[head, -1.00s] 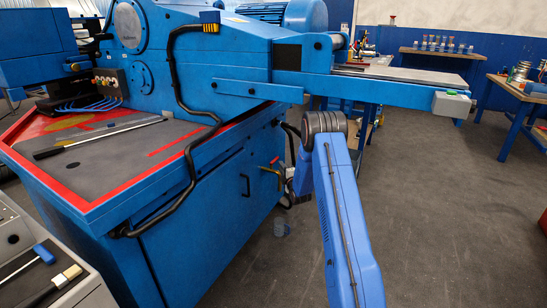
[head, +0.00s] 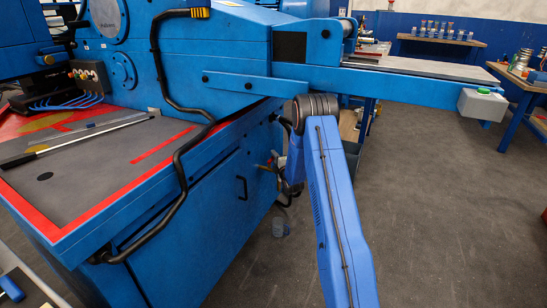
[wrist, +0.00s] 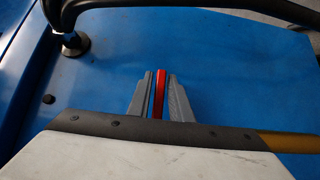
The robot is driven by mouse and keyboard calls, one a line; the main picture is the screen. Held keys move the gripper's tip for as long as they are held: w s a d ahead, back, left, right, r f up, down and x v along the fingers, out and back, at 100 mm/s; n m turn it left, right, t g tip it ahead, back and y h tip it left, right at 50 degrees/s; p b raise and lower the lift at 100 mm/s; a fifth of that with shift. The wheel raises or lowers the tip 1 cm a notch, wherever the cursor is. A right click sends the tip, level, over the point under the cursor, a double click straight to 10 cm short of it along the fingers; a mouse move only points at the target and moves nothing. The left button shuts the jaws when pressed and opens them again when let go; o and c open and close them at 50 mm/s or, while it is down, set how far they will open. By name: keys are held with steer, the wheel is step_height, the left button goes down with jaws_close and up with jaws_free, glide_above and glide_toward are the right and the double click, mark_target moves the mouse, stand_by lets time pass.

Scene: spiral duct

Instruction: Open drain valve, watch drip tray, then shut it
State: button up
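In the head view the small drain valve (head: 268,163), with a red part and a brassy part, sits low on the machine's right side. My arm reaches down beside it, and its lower end is partly hidden there. In the wrist view my gripper (wrist: 159,97) has its two grey fingers on either side of a narrow red lever (wrist: 158,92). Gaps beside the lever look very thin, so I cannot tell whether the fingers press on it. A brassy pipe (wrist: 290,142) shows at right. A small clear vessel (head: 280,228), possibly the drip tray, is on the floor below; its contents cannot be made out.
The big blue machine (head: 215,195) fills the left and middle. A black hose (head: 178,165) runs down its front. Its long arm (head: 390,80) with a green-button box (head: 483,103) juts right above my arm. Grey floor (head: 430,220) is clear at right.

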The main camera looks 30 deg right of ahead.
jaws_close()
steer(key=shift+s+m+h, duration=0.1)
steer(key=shift+m+h, duration=0.2)
steer(key=shift+h, duration=0.2)
steer(key=shift+s+d+f+m+g+h, duration=0.1)
steer(key=shift+s+d+m+g+h, duration=0.1)
steer(key=shift+s+m+g+h, duration=0.85)
steer(key=shift+s+d+r+m+g+h, duration=0.15)
steer(key=shift+m+g+h, duration=0.4)
steer(key=shift+m+h, duration=1.1)
steer(key=shift+s+d+f+m+g+h, duration=0.2)
steer(key=shift+s+m+g+h, duration=0.45)
steer(key=shift+h, duration=1.35)
steer(key=shift+w, duration=0.1)
jaws_free()
